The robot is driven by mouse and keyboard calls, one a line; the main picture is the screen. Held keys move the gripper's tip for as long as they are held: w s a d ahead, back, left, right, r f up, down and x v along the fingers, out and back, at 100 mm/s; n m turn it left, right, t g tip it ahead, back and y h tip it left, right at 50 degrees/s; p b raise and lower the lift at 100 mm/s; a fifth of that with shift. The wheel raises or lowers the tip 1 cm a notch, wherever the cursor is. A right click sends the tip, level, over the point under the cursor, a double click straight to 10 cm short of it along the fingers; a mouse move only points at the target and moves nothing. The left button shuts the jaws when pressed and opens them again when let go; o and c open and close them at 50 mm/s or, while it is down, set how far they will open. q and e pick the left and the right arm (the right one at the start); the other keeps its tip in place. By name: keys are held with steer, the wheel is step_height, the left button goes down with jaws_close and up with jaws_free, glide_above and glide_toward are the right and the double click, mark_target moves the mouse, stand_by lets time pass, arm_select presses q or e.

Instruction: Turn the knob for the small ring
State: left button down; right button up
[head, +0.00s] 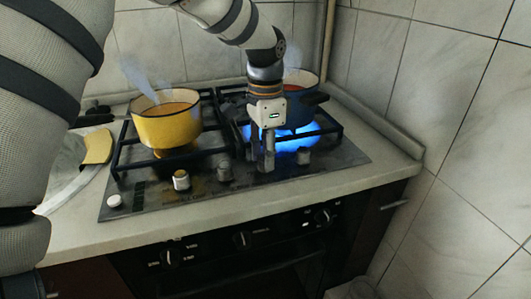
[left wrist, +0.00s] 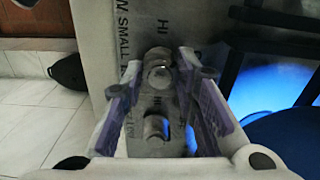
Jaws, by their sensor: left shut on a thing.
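My left gripper (head: 263,165) reaches down from above to the front strip of the black cooktop (head: 135,207), in front of the blue pot. It is shut on a grey knob (left wrist: 158,75), which shows between its fingertips in the left wrist view. Printed words including "SMALL" and "HI" show beside this knob. In the head view the fingers mostly hide it. Other knobs stand along the strip: one on the right (head: 304,157), one on the left (head: 224,171) and a paler one farther left (head: 181,180). My right gripper is not in view.
A yellow pot (head: 165,130) with orange contents steams on the left grate. A blue pot (head: 308,112) stands on the right grate over bright blue flames (head: 296,145), close to my gripper. A white button (head: 114,201) is at front left. Tiled walls close in behind and right.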

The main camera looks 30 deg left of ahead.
arm_select(q)
steer(key=m, duration=0.5)
steer(key=shift+m, duration=2.3)
steer(key=c, duration=1.2)
jaws_free()
steer(key=shift+c, duration=0.2)
step_height(320, 180, up, 12)
